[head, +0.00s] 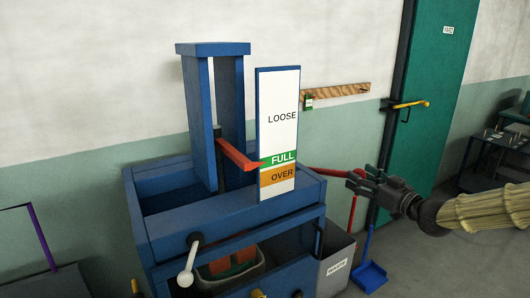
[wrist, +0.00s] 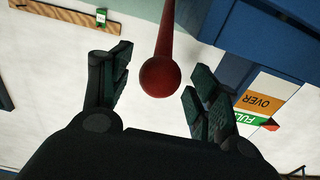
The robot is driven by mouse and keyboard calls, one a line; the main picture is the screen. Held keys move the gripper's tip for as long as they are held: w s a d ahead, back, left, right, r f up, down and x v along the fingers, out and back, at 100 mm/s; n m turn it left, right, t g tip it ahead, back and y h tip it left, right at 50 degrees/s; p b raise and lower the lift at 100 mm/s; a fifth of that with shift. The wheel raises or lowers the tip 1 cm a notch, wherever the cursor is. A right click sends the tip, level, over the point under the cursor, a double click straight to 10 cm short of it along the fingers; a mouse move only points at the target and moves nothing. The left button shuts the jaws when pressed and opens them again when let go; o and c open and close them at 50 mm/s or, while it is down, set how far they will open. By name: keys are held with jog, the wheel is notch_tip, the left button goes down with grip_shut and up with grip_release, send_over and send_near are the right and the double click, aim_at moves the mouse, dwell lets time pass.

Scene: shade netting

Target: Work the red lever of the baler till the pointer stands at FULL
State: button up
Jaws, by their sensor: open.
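The blue baler (head: 225,225) stands against the wall. Its gauge board (head: 278,95) reads LOOSE, FULL and OVER from top to bottom. The orange-red pointer (head: 238,155) has its tip at the green FULL band, just above the orange OVER band. In the wrist view the pointer tip (wrist: 271,125) also shows beside the green band. The red lever (head: 326,172) sticks out to the right of the baler. My gripper (head: 358,181) is open at its end. In the wrist view the lever's round knob (wrist: 160,77) sits between the spread fingers, with a gap on both sides.
A grey waste bin (head: 337,267) and a blue dustpan (head: 370,274) stand below my gripper. A white-knobbed handle (head: 187,277) is on the baler's front. A wooden rail (head: 337,97) is on the wall, and a green door (head: 435,90) is behind my arm.

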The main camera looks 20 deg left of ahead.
jog(key=shift+d, duration=0.1)
jog(key=v, duration=0.5)
dwell(0.5)
jog(key=o, duration=0.6)
jog(key=shift+c, duration=0.2)
jog(key=v, duration=1.2)
